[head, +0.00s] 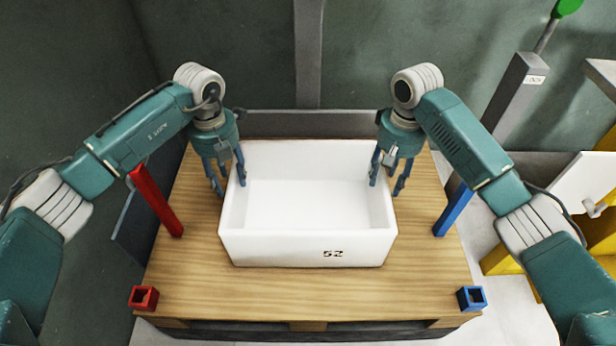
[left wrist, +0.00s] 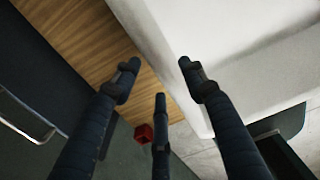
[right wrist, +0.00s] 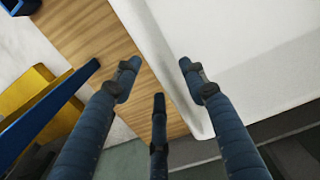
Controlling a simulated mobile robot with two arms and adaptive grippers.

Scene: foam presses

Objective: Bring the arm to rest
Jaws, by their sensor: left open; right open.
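My left gripper (head: 229,187) is open at the left wall of a white box marked 52 (head: 308,250). In the left wrist view its fingers (left wrist: 157,68) are spread over the box's edge, with one finger on the box side and others over the wood. My right gripper (head: 388,186) is open at the box's right wall. In the right wrist view its fingers (right wrist: 157,68) likewise spread across the box rim (right wrist: 170,75). The box is empty and stands upright. I cannot tell whether the fingers touch its walls.
The box stands on a wooden table (head: 190,285). A red post (head: 157,202) and red square socket (head: 144,298) are at left; a blue post (head: 453,212) and blue socket (head: 471,298) are at right. A grey lever post with green knob (head: 568,7) stands at far right.

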